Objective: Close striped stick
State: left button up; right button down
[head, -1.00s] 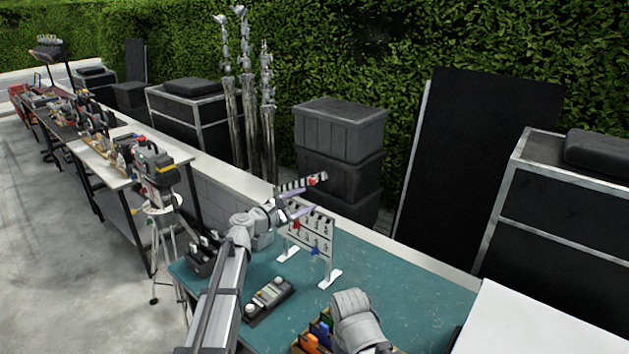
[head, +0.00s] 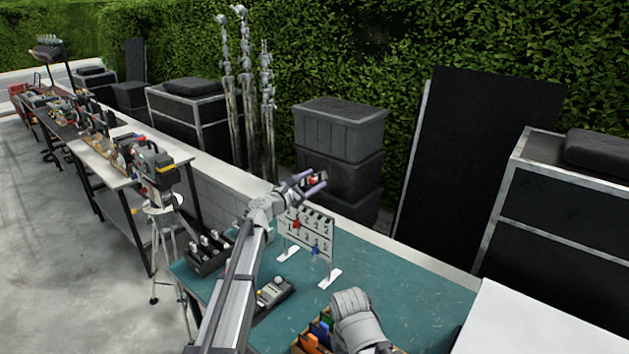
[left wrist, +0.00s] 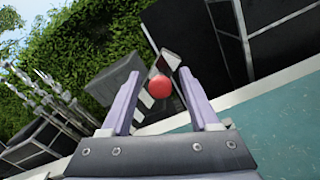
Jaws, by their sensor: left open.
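A white board (head: 322,226) stands upright on white feet on the teal table, with rows of dark marks and red and blue pieces on its face. The striped stick (left wrist: 147,99) has black and white bands and a red knob (left wrist: 160,87); it lies between my left fingers in the left wrist view. My left gripper (head: 311,184) is above the board's top edge in the head view, its fingers apart and partly covering the stick. It also shows in the left wrist view (left wrist: 162,95). Contact with the stick cannot be told. My right gripper is not visible.
The teal table (head: 410,290) has free room to the right of the board. A grey keypad device (head: 272,293) and a black slotted holder (head: 210,252) are near my left arm. A wooden box with coloured cards (head: 318,333) is at the front. Stacked dark crates (head: 340,130) stand behind.

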pick_arm(q)
jog(key=shift+w+d, duration=0.3)
jog(key=shift+w, duration=0.1)
jog(key=shift+s, duration=0.1)
grip_shut()
dwell(0.4)
